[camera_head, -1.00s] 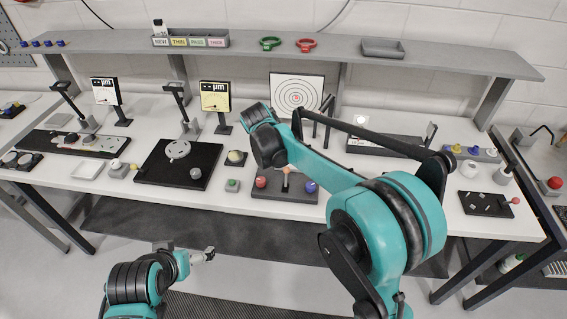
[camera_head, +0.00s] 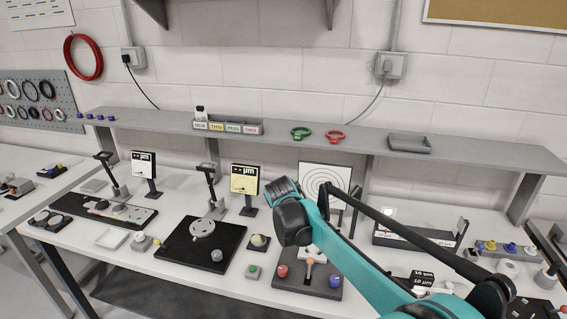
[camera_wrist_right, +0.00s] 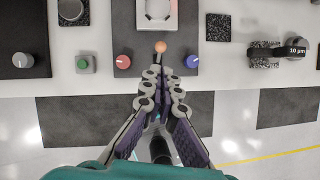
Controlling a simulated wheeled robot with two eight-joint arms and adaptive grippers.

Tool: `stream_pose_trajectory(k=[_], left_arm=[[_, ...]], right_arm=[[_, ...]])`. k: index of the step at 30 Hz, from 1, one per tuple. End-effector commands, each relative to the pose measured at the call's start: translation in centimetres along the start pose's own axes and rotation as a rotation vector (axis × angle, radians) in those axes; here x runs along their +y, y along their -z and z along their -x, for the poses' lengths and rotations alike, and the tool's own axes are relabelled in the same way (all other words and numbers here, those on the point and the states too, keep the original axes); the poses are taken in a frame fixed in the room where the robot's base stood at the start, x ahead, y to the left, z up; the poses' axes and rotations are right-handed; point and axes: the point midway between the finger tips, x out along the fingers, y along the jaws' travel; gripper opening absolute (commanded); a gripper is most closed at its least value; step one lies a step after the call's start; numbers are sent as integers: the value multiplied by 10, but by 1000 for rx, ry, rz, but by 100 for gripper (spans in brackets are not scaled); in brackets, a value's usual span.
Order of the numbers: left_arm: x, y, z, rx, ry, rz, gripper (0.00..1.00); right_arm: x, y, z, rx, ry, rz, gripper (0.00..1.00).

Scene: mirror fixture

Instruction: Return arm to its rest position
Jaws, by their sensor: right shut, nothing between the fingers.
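In the right wrist view my right gripper (camera_wrist_right: 162,75) is shut and empty. Its fingertips are by the near edge of a dark fixture base, just short of an orange ball knob (camera_wrist_right: 160,46); contact cannot be told. A red knob (camera_wrist_right: 124,61) and a blue knob (camera_wrist_right: 193,62) flank it. In the head view my right arm (camera_head: 345,255) reaches in from the lower right, its wrist (camera_head: 293,220) above the bench near the fixture base (camera_head: 300,285). The right fingers are hidden there. My left gripper is out of view.
A round-target board (camera_head: 325,180) stands behind the wrist. A green button box (camera_head: 254,271) and a black plate (camera_head: 185,250) lie to the left. A shelf (camera_head: 470,157) spans the back.

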Motion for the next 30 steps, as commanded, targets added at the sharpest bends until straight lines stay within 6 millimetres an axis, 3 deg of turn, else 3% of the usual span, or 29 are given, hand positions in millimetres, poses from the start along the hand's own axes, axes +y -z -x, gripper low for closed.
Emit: stream_pose_trajectory(k=[5,8,14,18,24,30], left_arm=[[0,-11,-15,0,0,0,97],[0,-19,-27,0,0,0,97],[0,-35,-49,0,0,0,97],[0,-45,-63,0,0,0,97],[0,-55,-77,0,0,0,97],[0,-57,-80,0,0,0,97]], right_arm=[[-42,22,8,9,-45,-351,0],[-78,49,12,30,-88,-697,0],[-144,116,10,110,-171,-1429,0],[-180,169,-5,198,-216,-1932,0],[-210,228,-30,331,-250,-2473,0],[-219,248,-41,399,-257,-2685,0]])
